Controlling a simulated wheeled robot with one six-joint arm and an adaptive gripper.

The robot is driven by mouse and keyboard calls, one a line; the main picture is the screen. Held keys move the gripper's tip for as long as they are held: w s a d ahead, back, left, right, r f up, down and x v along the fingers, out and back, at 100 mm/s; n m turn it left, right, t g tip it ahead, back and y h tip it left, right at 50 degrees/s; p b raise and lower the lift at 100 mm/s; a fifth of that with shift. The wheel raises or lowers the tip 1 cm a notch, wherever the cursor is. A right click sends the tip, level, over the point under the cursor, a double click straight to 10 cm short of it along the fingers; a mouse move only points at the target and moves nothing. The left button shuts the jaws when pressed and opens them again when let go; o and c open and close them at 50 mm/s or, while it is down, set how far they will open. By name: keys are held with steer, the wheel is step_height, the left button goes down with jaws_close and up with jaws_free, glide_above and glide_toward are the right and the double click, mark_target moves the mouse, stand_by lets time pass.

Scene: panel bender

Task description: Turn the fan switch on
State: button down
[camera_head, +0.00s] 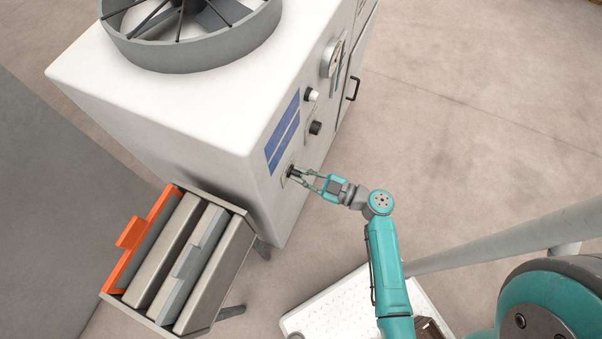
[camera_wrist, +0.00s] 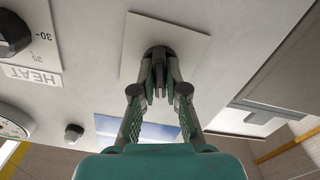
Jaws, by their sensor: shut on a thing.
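The fan switch is a black knob (camera_head: 290,170) low on the side of the white machine, near its corner and below a blue panel. In the wrist view the black knob (camera_wrist: 158,52) sits on a pale square plate (camera_wrist: 190,42). My gripper (camera_head: 301,174) reaches it from the right. In the wrist view my gripper's two fingers (camera_wrist: 159,80) close in on the knob from both sides and are shut on it. The fingertips hide part of the knob, and I see no position marks around it. The large grey fan (camera_head: 190,55) stands on the machine's top.
A second black knob (camera_head: 316,127), labelled HEAT in the wrist view (camera_wrist: 12,35), a pale button (camera_head: 312,95) and a gauge (camera_head: 331,58) share the same face. A rack (camera_head: 232,262) of panels, one orange-edged, stands at lower left. The floor to the right (camera_head: 480,130) is clear.

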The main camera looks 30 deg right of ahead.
steer(key=m, duration=0.4)
steer(key=shift+m, duration=0.3)
steer(key=m, duration=0.4)
steer(key=shift+m, duration=0.4)
steer(key=c, duration=1.2)
jaws_free()
steer(key=shift+d, duration=0.1)
steer(key=v, duration=1.2)
